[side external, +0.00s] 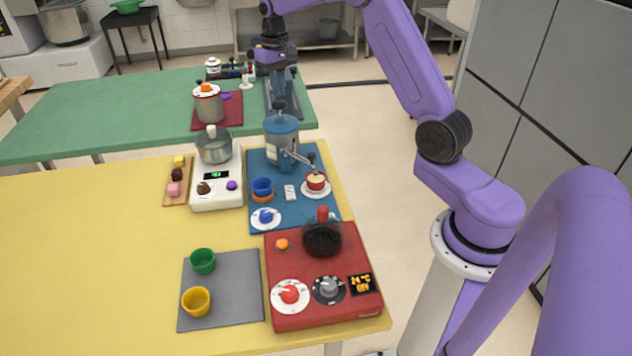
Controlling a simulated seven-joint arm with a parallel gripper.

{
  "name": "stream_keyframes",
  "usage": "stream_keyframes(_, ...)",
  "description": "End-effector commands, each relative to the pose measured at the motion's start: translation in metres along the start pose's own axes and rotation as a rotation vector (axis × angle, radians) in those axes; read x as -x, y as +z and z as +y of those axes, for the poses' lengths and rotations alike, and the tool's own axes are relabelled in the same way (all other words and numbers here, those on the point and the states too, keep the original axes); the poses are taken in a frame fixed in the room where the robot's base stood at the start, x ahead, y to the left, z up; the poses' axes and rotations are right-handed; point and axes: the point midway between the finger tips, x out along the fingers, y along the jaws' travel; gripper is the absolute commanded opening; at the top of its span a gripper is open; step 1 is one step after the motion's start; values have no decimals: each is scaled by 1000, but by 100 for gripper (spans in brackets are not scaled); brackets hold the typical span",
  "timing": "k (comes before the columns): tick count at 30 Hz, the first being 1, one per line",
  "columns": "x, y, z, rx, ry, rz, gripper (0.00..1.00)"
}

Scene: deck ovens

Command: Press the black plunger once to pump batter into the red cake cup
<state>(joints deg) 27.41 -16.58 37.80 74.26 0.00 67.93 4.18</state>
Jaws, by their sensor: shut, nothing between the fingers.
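A blue batter dispenser (281,142) stands upright on a blue mat, with the black plunger knob (279,105) on top. A thin spout reaches from it to the right, toward the red cake cup (316,181). The cup sits on a white saucer (327,191) and shows a pale top. My gripper (282,92) hangs pointing down, shut and empty. In the picture its fingertips are just above the plunger knob. I cannot tell from this single view whether they touch it or are behind it.
A white scale (216,195) stands left. A red cooktop (320,270) with a dark pan is in front. A pot (208,105) stands on the green table behind.

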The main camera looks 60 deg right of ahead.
Motion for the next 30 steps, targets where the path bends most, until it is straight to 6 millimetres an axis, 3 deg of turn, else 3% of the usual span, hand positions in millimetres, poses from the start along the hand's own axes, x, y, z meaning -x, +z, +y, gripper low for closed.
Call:
stream_keyframes(21, 54, 0, 0, 1, 0, 2, 0)
stream_keyframes(30, 60, 0, 0, 0, 0, 0, 0)
